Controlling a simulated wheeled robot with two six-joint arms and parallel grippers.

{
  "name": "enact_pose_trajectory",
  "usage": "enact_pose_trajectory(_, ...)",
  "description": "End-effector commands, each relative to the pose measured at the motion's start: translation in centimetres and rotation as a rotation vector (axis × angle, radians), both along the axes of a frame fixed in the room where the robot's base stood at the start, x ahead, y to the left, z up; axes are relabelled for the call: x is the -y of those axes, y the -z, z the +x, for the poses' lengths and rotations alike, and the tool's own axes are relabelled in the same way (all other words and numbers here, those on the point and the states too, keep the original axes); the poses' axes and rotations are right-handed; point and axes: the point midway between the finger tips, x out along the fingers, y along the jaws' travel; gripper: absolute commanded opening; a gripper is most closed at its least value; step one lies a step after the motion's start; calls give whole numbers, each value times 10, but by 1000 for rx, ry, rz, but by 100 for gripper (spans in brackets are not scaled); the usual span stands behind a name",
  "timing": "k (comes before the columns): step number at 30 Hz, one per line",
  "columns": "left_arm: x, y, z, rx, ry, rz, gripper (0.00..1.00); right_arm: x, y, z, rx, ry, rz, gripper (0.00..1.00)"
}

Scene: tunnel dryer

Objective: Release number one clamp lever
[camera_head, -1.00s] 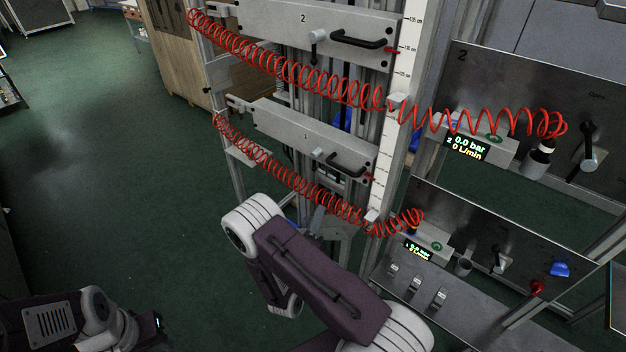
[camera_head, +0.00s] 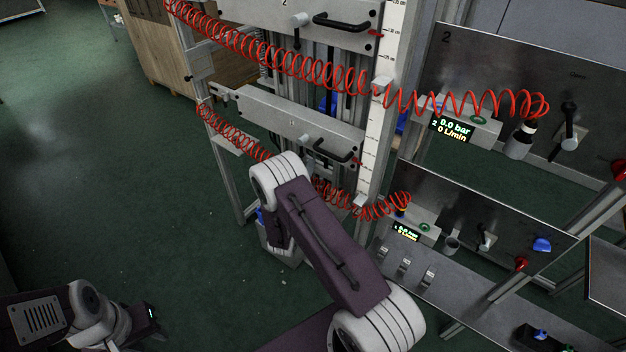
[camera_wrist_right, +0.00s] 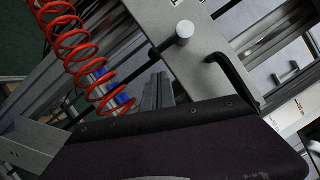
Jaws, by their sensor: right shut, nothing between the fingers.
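The number one clamp lever (camera_head: 319,144), a light knob on a dark rod, is on the lower grey plate (camera_head: 270,112) marked 1. In the right wrist view, the lever (camera_wrist_right: 184,29) is near the top centre, beside the plate's black handle (camera_wrist_right: 232,68). My dark right-hand body fills the bottom of that view, apart from the lever in the picture; its fingertips cannot be made out. In the head view, my right arm covers its own gripper. My left gripper (camera_head: 148,314) is low at the left, far from the lever; its fingers are unclear.
Red coiled hoses (camera_head: 290,72) run across the frame, and one (camera_wrist_right: 72,45) hangs left of the lever in the wrist view. The upright scale rail (camera_head: 377,125) stands right of the plate. Valve panels (camera_head: 470,190) stand at the right. Green floor at the left is clear.

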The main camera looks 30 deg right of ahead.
Motion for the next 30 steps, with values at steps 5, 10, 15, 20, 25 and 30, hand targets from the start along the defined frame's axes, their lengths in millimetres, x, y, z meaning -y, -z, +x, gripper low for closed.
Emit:
enact_pose_trajectory(5,0,-1,0,0,0,0,36,-7,-5,11,-1,0,-1,0)
enact_pose_trajectory(10,0,-1,0,0,0,0,36,-8,-6,12,-2,1,0,0)
enact_pose_trajectory(15,0,-1,0,0,0,0,36,-8,-5,12,-1,1,1,0)
enact_pose_trajectory(20,0,3,0,0,0,0,36,-8,-3,13,15,1,7,0)
enact_pose_trajectory(25,0,8,0,0,0,0,36,-9,-3,15,50,1,22,0)
enact_pose_trajectory(30,0,11,0,0,0,0,36,-10,-2,17,75,0,33,0)
